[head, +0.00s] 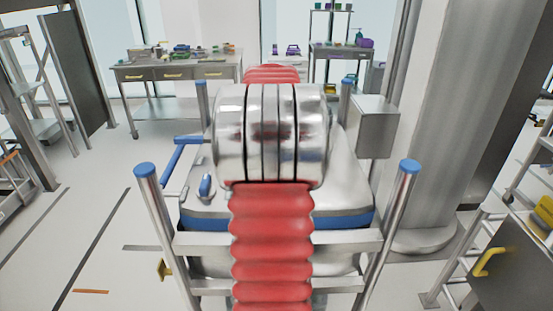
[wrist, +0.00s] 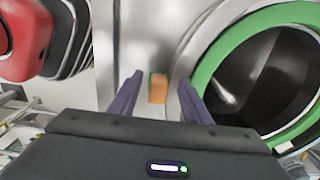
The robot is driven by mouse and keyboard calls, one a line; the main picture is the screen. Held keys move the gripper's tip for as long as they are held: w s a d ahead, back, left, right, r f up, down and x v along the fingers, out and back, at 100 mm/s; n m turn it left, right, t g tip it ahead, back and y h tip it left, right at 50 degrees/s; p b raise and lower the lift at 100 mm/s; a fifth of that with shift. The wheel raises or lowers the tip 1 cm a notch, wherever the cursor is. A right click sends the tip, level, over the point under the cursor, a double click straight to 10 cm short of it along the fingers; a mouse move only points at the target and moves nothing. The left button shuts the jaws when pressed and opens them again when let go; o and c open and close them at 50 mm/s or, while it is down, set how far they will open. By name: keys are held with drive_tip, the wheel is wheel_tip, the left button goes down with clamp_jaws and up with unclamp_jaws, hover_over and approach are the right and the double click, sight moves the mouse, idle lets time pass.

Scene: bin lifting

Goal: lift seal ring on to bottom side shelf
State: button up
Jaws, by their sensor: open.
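In the wrist view, my gripper (wrist: 161,81) is open, with two dark purple fingers apart and nothing held. A small orange block (wrist: 158,92) shows between the fingers; I cannot tell whether it touches them. A large green ring (wrist: 205,72), perhaps the seal ring, surrounds a dark round opening at the right, beside the right finger. It is cut off by the picture edge. In the head view my gripper is hidden, and I cannot make out the green ring or a bottom side shelf there.
In the head view, a metal bin with a blue rim (head: 343,220) stands ahead, partly hidden by my red arm. Blue-capped posts (head: 404,190) flank it. A grey pillar (head: 445,130) stands right, and a workbench (head: 175,72) behind. Floor at left is open.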

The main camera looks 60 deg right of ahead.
drive_tip(key=shift+c, duration=0.4)
clamp_jaws()
drive_tip(key=shift+r, duration=0.1)
wheel_tip(320, 180, up, 10)
drive_tip(key=shift+f, duration=0.1)
idle(0.7)
idle(0.5)
drive_tip(key=shift+r, duration=2)
